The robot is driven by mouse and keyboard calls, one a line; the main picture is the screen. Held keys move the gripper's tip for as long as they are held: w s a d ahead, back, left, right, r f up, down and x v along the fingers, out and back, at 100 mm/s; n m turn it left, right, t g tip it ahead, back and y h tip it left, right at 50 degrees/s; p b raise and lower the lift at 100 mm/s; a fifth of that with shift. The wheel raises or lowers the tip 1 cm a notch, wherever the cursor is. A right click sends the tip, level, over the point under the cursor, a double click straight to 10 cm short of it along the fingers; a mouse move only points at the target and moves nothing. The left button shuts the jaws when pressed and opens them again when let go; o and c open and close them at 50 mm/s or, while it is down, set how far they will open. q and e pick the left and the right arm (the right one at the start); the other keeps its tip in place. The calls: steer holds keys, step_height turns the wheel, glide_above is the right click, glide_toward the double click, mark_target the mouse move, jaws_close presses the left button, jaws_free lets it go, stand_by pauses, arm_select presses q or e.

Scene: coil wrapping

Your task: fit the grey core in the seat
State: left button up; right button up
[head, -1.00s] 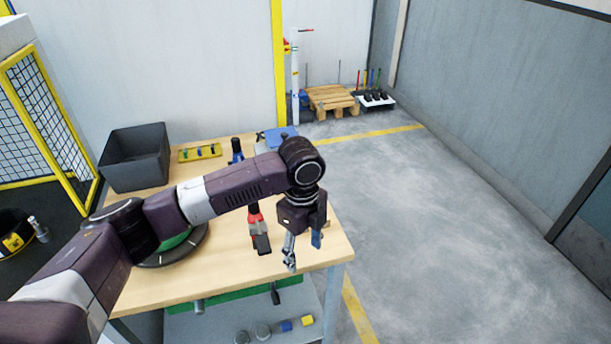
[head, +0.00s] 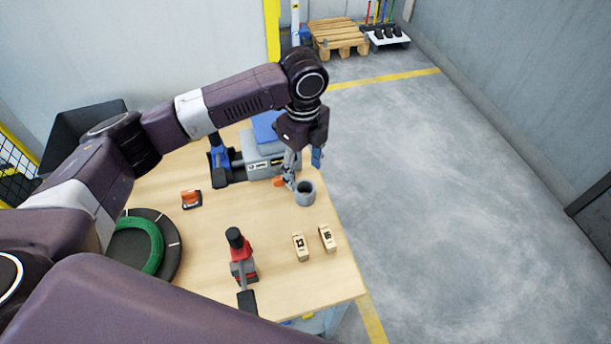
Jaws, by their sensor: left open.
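A short grey hollow cylinder, which looks like the grey core (head: 305,193), stands upright near the right edge of the wooden table. My left gripper (head: 303,170) is open just behind and above it, fingers pointing down. One fingertip appears close to the core's rim; I cannot tell whether they touch. A green coil (head: 156,252) lies on a dark round plate (head: 174,262) at the table's left, partly hidden by my arm. I cannot make out which part is the seat. My right gripper is out of view.
Two wooden blocks with dark marks (head: 301,247) lie in front of the core. A red and black tool (head: 242,262) stands nearer. A grey machine with a blue top (head: 262,150), a blue tool (head: 219,160) and an orange item (head: 191,199) are farther back. The middle of the table is clear.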

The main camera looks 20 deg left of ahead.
mark_target(303, 188)
arm_select(q)
step_height(303, 188, down, 2)
steer(key=shift+f+p, duration=0.2)
steer(key=shift+p, duration=0.15)
steer(key=shift+s+f, duration=0.1)
steer(key=shift+f, duration=0.25)
step_height(303, 188, down, 4)
steer(key=shift+a+r+p, duration=0.1)
steer(key=shift+a+p, duration=0.05)
steer(key=shift+p, duration=0.8)
steer(key=shift+f, duration=0.45)
steer(key=shift+c, duration=1.4)
steer(key=c, duration=1)
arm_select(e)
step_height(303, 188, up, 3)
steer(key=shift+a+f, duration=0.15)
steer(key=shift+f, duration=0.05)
arm_select(q)
steer(key=shift+r, duration=0.1)
